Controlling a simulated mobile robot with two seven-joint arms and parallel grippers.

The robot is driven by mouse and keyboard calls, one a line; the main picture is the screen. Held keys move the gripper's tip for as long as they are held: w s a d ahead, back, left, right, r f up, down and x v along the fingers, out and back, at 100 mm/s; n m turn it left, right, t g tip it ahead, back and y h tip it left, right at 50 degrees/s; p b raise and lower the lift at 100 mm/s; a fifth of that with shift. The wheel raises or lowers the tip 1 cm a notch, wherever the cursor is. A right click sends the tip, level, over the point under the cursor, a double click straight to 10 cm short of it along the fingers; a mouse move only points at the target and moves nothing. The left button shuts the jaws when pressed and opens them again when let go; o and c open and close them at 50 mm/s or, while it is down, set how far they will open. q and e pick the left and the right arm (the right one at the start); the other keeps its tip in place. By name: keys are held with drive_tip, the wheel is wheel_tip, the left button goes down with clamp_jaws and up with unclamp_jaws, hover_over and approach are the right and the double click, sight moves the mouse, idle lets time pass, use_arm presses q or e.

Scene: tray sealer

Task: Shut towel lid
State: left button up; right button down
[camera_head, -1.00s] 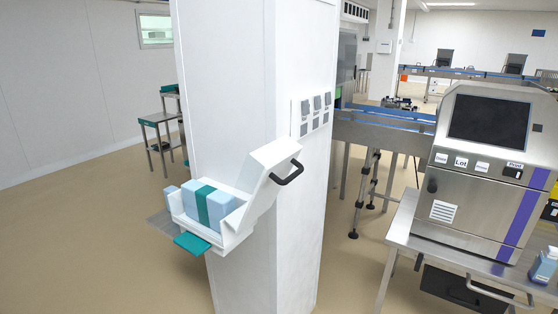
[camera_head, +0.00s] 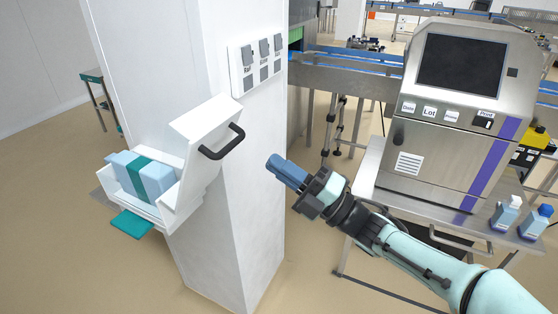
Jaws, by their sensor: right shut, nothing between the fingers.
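The white towel lid (camera_head: 208,135) stands raised at the right side of the white towel box (camera_head: 178,208), which is mounted on a white column. A dark handle (camera_head: 225,146) sticks out from the lid's right face. Blue towels with a teal band (camera_head: 150,178) lie in the open box. My right gripper (camera_head: 274,163) is in mid-air to the right of the handle and a little lower in the picture, apart from it. Its blue fingers are shut with nothing between them. My left gripper does not show.
A teal tab (camera_head: 132,224) juts out below the box. A panel of switches (camera_head: 257,62) is on the column above the lid. A steel machine with a dark screen (camera_head: 455,110) stands on a table at the right, with two bottles (camera_head: 505,214) beside it. Open floor lies at the left.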

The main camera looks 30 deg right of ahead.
sight(221, 124)
use_arm(q)
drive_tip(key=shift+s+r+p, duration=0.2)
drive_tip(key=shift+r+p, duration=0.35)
drive_tip(key=shift+p, duration=0.05)
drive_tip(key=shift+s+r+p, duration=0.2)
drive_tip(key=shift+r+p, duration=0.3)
drive_tip(key=shift+p, duration=0.1)
use_arm(e)
drive_tip(key=x, duration=1.1)
drive_tip(key=shift+w+f, duration=0.1)
drive_tip(key=shift+w, duration=0.05)
